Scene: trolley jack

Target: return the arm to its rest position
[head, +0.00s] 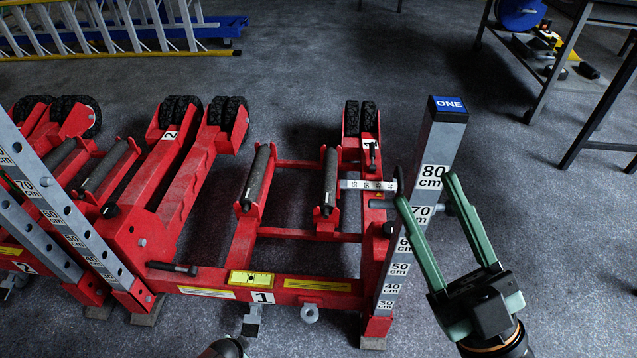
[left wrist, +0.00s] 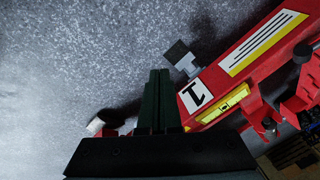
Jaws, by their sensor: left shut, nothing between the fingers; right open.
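The red trolley jack marked 1 (head: 330,292) stands on the floor in the middle of the head view. Its upright grey post (head: 395,270) carries a centimetre scale and a blue "ONE" cap. My right gripper (head: 427,188) is open, its two green fingers spread at the post around the 70–80 cm marks. I cannot tell whether they touch the post. My left gripper (left wrist: 159,73) is shut and empty in the left wrist view. The front beam of the jack, with its "1" label (left wrist: 195,96), shows beside its fingers there.
A second red jack with label 2 (head: 170,135) and a slanted grey scale post (head: 65,215) stand at the left. A yellow and silver ladder (head: 120,52) lies at the back left. Dark table legs (head: 590,115) stand at the right. Grey floor is open behind the jacks.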

